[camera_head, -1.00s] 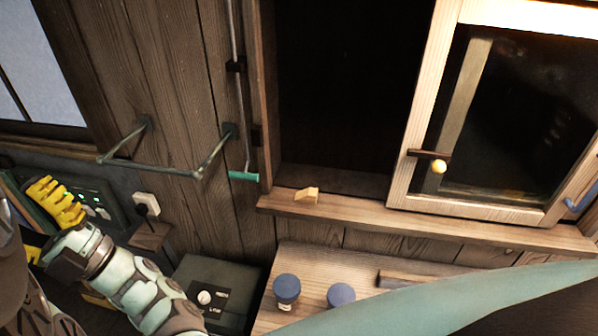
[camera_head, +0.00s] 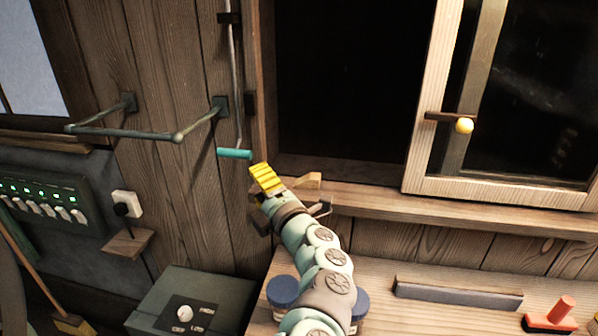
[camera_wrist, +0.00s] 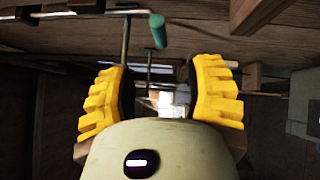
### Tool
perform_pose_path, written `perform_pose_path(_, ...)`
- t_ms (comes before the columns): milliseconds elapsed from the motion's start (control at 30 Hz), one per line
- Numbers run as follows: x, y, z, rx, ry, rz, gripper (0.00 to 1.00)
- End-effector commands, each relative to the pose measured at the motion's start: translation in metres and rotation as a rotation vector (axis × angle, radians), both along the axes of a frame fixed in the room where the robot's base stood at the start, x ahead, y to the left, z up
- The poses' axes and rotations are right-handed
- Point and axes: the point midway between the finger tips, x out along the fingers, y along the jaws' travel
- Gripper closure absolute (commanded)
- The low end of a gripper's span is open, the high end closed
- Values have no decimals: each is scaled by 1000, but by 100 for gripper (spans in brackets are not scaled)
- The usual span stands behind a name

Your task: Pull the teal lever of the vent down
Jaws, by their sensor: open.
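The teal lever (camera_head: 235,153) is a short horizontal handle at the lower end of a thin vertical rod (camera_head: 234,85) on the plank wall, left of the dark opening. My gripper (camera_head: 265,178), with yellow ribbed fingers, is just below and to the right of the lever, apart from it in the head view. In the wrist view the teal lever (camera_wrist: 158,30) shows at the top, beyond the yellow fingertips. My gripper (camera_wrist: 160,80) is open there, with nothing between its fingers. The vent itself is not clearly seen.
A metal wall rail (camera_head: 125,133) juts out left of the lever. A wooden sill (camera_head: 400,200) with a small wooden wedge (camera_head: 314,180) is right of my gripper. A framed window panel (camera_head: 425,130) stands at the right. Blue-lidded jars (camera_head: 283,291) and a grey box (camera_head: 190,300) are below.

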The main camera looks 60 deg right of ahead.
Motion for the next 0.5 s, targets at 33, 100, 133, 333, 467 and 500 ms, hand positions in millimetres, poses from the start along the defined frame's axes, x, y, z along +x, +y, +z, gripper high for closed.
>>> perform_pose_path(33,10,-2,7,-1,-4,5,48)
perform_pose_path(100,19,-7,8,-1,-5,2,48)
perform_pose_path(133,23,-8,9,-1,-6,3,48)
perform_pose_path(333,47,-17,12,-1,-6,5,48)
perform_pose_path(467,62,-22,12,4,-5,6,48)
perform_pose_path(500,65,-24,13,1,-6,4,48)
